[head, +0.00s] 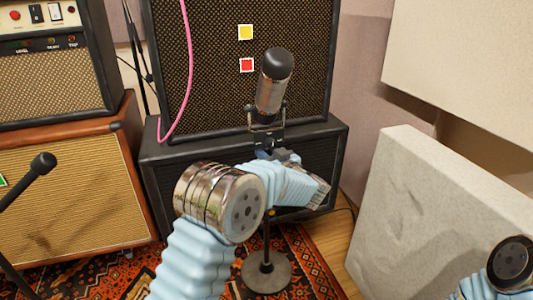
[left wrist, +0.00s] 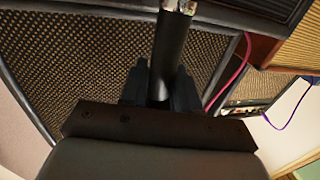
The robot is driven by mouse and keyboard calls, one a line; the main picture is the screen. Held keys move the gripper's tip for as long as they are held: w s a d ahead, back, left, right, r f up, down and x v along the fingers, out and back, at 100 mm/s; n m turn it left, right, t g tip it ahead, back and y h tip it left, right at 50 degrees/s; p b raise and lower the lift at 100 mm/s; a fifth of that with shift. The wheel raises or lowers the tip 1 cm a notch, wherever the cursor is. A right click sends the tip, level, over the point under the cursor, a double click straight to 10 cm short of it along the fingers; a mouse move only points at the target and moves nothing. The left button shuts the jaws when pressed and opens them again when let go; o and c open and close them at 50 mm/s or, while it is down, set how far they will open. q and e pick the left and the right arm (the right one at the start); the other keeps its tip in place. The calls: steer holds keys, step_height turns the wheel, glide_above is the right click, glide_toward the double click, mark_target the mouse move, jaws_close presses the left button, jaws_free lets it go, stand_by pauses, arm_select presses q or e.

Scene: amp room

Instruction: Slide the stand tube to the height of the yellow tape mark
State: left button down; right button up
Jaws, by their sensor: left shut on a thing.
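The microphone (head: 274,85) stands upright in a cradle on top of the stand, in front of the dark speaker cabinet. My left gripper (head: 270,152) is just under the cradle. In the left wrist view it (left wrist: 160,88) is shut on the dark stand tube (left wrist: 172,45), one finger on each side. In the head view the gripper and arm hide most of the tube; its lower part shows above the round base (head: 266,273). The yellow tape mark (head: 246,32) is on the cabinet grille, above a red mark (head: 247,65). In the picture, the microphone's top lies between the two marks.
A brown amplifier cabinet (head: 70,190) stands at left, with another microphone (head: 42,163) before it. A pale panel (head: 420,210) leans at right. A pink cable (head: 189,60) hangs across the dark cabinet (head: 205,60).

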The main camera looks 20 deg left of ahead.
mark_target(271, 135)
arm_select(q)
step_height(271, 135, up, 7)
steer(key=p, duration=0.4)
steer(key=shift+r+p, duration=0.15)
steer(key=shift+p, duration=0.2)
arm_select(e)
step_height(271, 135, up, 6)
steer(key=shift+d, duration=0.35)
steer(key=shift+w, duration=0.1)
arm_select(q)
steer(key=c, duration=1)
jaws_free()
steer(key=shift+f, duration=0.25)
steer(key=v, duration=1.3)
steer(key=shift+s+d+f, duration=0.15)
steer(key=shift+s+d, duration=0.1)
steer(key=shift+d, duration=0.05)
